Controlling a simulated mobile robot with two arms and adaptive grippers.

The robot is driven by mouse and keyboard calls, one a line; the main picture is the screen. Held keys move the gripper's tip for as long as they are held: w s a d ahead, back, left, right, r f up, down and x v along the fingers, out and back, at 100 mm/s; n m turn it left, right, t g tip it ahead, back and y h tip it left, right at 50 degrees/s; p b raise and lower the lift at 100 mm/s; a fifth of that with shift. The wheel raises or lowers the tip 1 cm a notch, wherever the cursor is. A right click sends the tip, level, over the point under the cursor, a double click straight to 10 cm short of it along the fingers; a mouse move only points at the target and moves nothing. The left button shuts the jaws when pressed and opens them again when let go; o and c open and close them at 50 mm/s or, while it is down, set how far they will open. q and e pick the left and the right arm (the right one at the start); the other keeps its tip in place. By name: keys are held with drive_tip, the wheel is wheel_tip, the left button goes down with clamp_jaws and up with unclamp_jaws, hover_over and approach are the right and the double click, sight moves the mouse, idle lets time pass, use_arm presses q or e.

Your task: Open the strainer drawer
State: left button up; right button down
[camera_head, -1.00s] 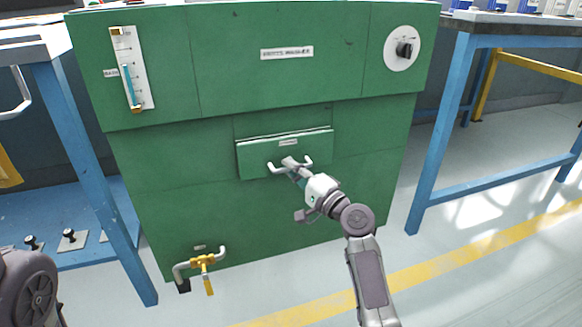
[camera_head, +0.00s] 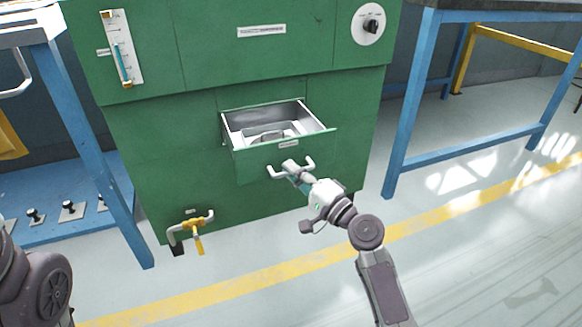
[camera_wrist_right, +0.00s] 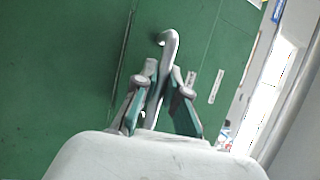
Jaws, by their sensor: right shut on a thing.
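The strainer drawer (camera_head: 255,157) stands pulled out from the green parts washer (camera_head: 160,150). Its grey inside shows from above, with a light metal strainer piece (camera_head: 262,133) lying in it. My right gripper (camera_head: 291,170) is shut on the drawer's white bar handle (camera_head: 309,163). In the right wrist view the fingers (camera_wrist_right: 163,95) close around the handle (camera_wrist_right: 172,45), one on each side. The tips partly hide the handle's middle. My left gripper is out of the head view; only part of my left arm shows at the lower left.
A drain pipe with a yellow valve lever (camera_head: 197,240) sticks out low on the washer's left. A blue bench frame (camera_head: 90,150) stands close on the left, another (camera_head: 405,120) on the right. The floor in front is clear.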

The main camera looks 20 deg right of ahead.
idle(0.3)
drive_tip(key=c, duration=1.2)
unclamp_jaws()
drive_tip(key=shift+s, duration=0.1)
drive_tip(key=v, duration=1.2)
